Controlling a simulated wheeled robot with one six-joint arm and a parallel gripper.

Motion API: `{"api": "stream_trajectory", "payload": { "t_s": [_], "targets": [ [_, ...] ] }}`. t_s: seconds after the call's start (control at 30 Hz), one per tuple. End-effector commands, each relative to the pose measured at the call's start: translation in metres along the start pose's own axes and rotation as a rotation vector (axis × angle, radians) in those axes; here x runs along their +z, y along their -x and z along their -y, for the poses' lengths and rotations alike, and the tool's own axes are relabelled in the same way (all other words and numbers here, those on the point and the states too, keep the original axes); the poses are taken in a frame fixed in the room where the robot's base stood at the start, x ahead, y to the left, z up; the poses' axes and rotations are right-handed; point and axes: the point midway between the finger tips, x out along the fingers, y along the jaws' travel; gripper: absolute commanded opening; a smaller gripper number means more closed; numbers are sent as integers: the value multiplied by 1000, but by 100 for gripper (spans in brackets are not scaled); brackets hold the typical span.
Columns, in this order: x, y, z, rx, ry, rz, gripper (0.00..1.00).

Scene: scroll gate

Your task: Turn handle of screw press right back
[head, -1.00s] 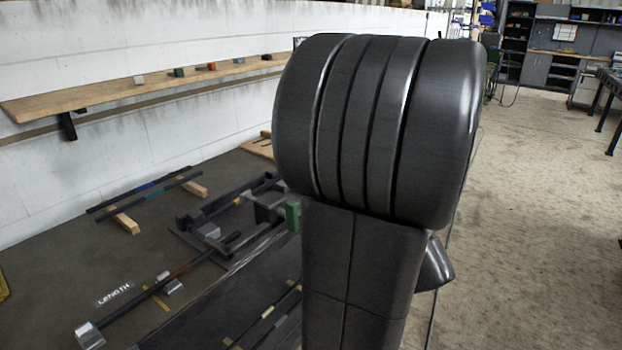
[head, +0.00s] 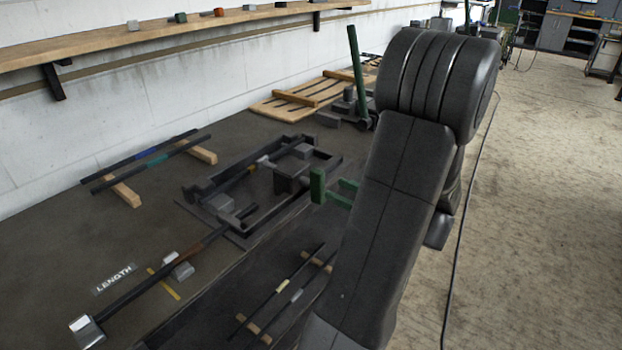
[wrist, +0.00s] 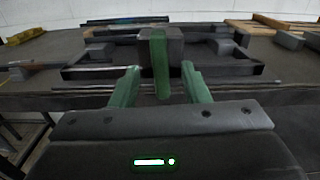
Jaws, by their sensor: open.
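A dark press frame (head: 262,165) lies low on the bench, with a grey block (head: 290,178) at its near side. A short upright green handle (head: 317,186) stands in front of that block. The wrist view shows the handle (wrist: 160,62) centred in line with the gap between my green fingers. My gripper (head: 338,191) is open and empty, reaching toward the handle from the right. The fingertips are close to the handle; I cannot tell whether it lies between them or just beyond. My arm hides part of the gripper in the head view.
A tall green lever (head: 357,78) stands on another device behind. A wooden pallet (head: 300,98) lies by the wall. Dark rods on wooden blocks (head: 125,192) and a long bar tool (head: 140,290) lie left. A wall shelf (head: 150,42) holds small blocks. Open floor is at right.

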Motion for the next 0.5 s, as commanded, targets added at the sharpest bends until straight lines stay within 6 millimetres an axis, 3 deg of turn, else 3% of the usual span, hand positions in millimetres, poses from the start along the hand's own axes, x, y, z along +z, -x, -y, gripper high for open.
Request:
{"api": "stream_trajectory", "payload": {
  "t_s": [0.3,0.5],
  "targets": [
    [0,-59,-2,5,0,-1,42],
    [0,-80,-1,3,1,-1,42]
  ]
}}
